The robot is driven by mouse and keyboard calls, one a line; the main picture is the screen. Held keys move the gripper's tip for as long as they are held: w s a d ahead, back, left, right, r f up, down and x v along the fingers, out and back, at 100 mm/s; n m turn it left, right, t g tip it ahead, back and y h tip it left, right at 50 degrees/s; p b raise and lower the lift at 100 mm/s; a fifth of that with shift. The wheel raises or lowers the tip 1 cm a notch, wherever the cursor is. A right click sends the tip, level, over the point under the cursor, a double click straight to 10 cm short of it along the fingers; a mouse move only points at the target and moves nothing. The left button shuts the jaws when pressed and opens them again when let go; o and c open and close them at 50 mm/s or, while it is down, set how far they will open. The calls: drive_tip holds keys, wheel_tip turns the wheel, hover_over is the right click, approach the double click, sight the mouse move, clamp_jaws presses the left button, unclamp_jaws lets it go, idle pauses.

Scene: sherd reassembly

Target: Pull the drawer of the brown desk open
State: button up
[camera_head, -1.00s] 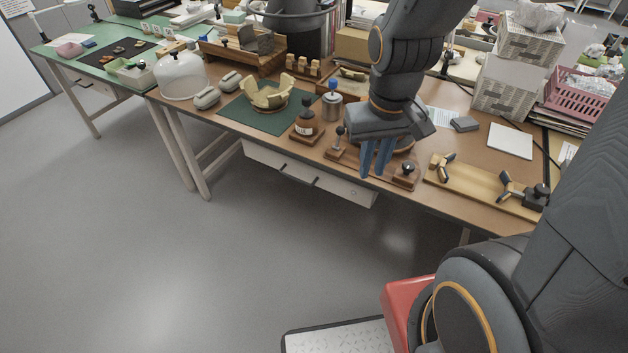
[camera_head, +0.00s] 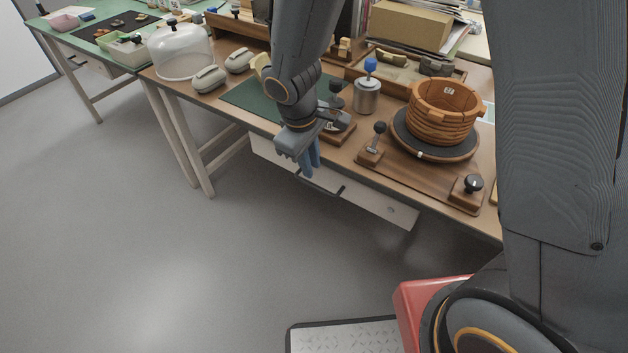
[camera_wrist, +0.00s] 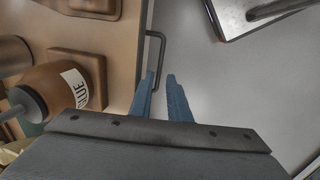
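The brown desk (camera_head: 235,72) has a white drawer (camera_head: 385,205) under its front edge. The drawer front sits beneath the desk top and looks closed. A dark bar handle (camera_head: 325,187) is on the drawer front; it also shows in the wrist view (camera_wrist: 163,50), standing out from the desk's edge. My gripper (camera_head: 308,172) is just in front of the drawer, pointing down. In the wrist view its two blue fingers (camera_wrist: 162,80) are apart, with the near end of the handle between their tips. I cannot tell whether either finger touches it.
On the desk above stand a brown glue bottle (camera_wrist: 68,90), a grey metal canister (camera_head: 367,97) and a banded terracotta pot (camera_head: 443,110) on a turntable. A clear dome (camera_head: 182,52) is farther left. The grey floor (camera_head: 130,230) before the desk is free.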

sight(316, 187)
drive_tip(key=shift+w+d+f+b, duration=0.15)
drive_tip(key=shift+w+f+b, duration=0.1)
drive_tip(key=shift+f, duration=1.05)
drive_tip(key=shift+w+d+f+b, duration=0.15)
drive_tip(key=shift+f+b, duration=0.15)
drive_tip(key=shift+f, duration=1)
drive_tip(key=shift+w+d+f+b, duration=0.15)
drive_tip(key=shift+w+f+b, duration=0.1)
drive_tip(key=shift+f, duration=1.05)
drive_tip(key=shift+s, duration=0.1)
clamp_jaws()
